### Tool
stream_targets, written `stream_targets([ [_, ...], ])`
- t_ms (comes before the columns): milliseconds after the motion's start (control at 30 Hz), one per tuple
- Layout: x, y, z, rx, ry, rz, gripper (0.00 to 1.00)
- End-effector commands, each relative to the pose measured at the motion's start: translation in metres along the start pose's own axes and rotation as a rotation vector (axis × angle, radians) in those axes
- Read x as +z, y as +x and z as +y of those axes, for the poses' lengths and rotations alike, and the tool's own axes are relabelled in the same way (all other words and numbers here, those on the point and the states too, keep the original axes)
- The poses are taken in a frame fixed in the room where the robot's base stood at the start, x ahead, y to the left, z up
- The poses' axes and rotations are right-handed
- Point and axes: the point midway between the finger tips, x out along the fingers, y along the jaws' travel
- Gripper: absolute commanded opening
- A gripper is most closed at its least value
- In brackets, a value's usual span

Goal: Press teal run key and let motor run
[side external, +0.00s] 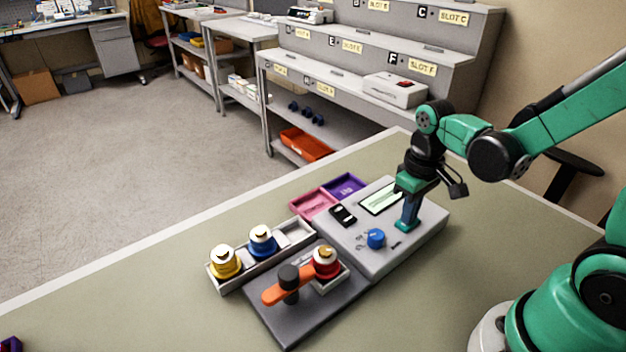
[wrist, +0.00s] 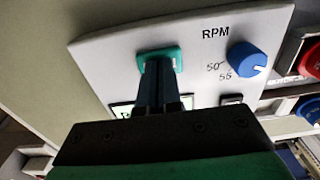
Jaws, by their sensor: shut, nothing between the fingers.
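The teal run key (wrist: 148,54) shows in the wrist view on the pump's pale top panel (wrist: 105,62), partly covered by my fingers. My gripper (wrist: 162,66) is shut and empty, its fingertips at the key. Contact looks likely, but I cannot tell whether the key is pressed in. The blue RPM knob (wrist: 247,59) is right of the key, with "50" and "55" marks. The lit screen (side external: 382,199) is partly hidden in the wrist view.
Yellow (side external: 225,262) and blue (side external: 262,241) vessels stand in a rack. Pink (side external: 311,204) and purple (side external: 344,187) trays lie behind. The table's near left is mostly clear.

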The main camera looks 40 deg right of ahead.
Motion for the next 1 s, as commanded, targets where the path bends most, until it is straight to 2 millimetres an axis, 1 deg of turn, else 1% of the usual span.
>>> stream_targets([
  [167, 0.0, -0.01, 0.0, 0.0, 0.0, 0.0, 0.0],
  [800, 0.0, -0.067, 0.0, 0.0, 0.0, 0.0, 0.0],
  [1000, 0.0, -0.079, 0.0, 0.0, 0.0, 0.0, 0.0],
])
